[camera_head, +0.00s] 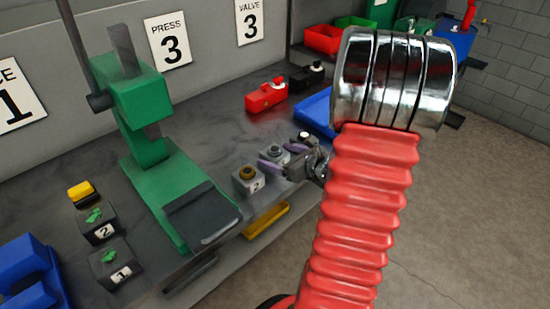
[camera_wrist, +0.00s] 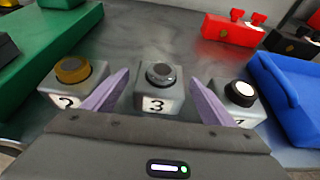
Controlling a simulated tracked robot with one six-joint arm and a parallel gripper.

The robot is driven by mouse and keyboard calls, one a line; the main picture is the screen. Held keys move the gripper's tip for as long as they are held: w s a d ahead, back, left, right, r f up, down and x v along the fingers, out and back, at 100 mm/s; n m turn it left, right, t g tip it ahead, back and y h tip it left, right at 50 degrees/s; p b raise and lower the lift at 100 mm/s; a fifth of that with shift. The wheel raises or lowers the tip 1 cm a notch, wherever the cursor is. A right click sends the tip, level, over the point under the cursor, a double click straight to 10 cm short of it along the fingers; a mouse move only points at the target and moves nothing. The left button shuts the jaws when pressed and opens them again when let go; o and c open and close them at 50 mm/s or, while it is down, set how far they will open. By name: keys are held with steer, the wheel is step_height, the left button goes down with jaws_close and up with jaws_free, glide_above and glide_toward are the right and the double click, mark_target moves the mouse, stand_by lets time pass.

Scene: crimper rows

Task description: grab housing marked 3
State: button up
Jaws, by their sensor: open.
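The housing marked 3 (camera_wrist: 158,90) is a grey block with a dark round knob on top, standing on the grey bench. In the head view the housing (camera_head: 274,152) is partly hidden by my gripper. My gripper (camera_wrist: 160,88) is open, with one purple finger on each side of the housing in the wrist view. In the head view my gripper (camera_head: 281,166) is low over the bench at the housing. I cannot tell whether the fingers touch it.
The housing marked 2 (camera_wrist: 72,80), with a brass-coloured top, stands close on the left. Another housing (camera_wrist: 240,98) with a white top stands close on the right, beside a blue bin (camera_wrist: 285,95). A green press (camera_head: 150,130) is farther left. Red (camera_head: 266,97) and black units stand behind.

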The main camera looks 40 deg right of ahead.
steer(key=shift+x, duration=0.95)
